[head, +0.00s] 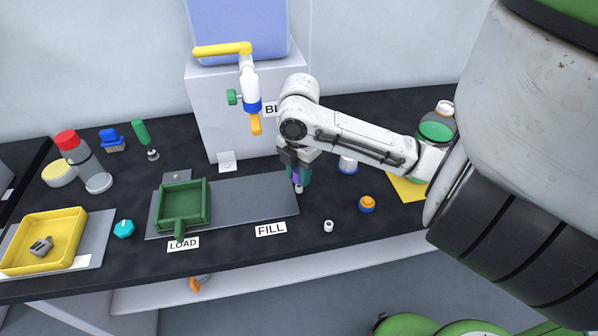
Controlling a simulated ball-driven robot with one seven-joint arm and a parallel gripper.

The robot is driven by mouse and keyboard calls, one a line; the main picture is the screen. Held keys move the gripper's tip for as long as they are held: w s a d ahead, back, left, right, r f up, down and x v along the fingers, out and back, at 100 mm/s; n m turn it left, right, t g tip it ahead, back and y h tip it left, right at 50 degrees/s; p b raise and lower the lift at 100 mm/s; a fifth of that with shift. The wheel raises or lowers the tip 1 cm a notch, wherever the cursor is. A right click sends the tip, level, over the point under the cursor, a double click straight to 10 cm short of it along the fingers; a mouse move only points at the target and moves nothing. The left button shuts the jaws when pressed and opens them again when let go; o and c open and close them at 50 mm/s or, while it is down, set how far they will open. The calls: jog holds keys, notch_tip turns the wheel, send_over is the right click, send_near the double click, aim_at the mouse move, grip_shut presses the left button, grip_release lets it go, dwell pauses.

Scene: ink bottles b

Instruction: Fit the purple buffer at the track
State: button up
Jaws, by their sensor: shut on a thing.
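My gripper (298,183) points down at the right end of the grey track (250,192). It is shut on the purple buffer (296,174), which shows only as a narrow purple strip between the fingers. A small pale tip shows just below the fingers. I cannot tell whether the buffer touches the track. The track is a flat grey plate on the black bench, and a green tray with a handle (183,187) sits on its left part, by the LOAD label.
A dispenser with a yellow lever (222,50) stands on a white block behind the track. A small white piece (328,226) and an orange-topped piece (367,204) lie right of the track. A yellow tray (68,226) and a cyan knob (123,229) are at left.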

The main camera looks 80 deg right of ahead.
jog(key=shift+f+b, duration=0.95)
jog(key=shift+f, duration=0.15)
jog(key=o, duration=1.1)
jog(key=shift+r, duration=0.1)
notch_tip(320, 180, up, 11)
jog(key=shift+f+p, duration=0.15)
jog(key=shift+p, duration=0.5)
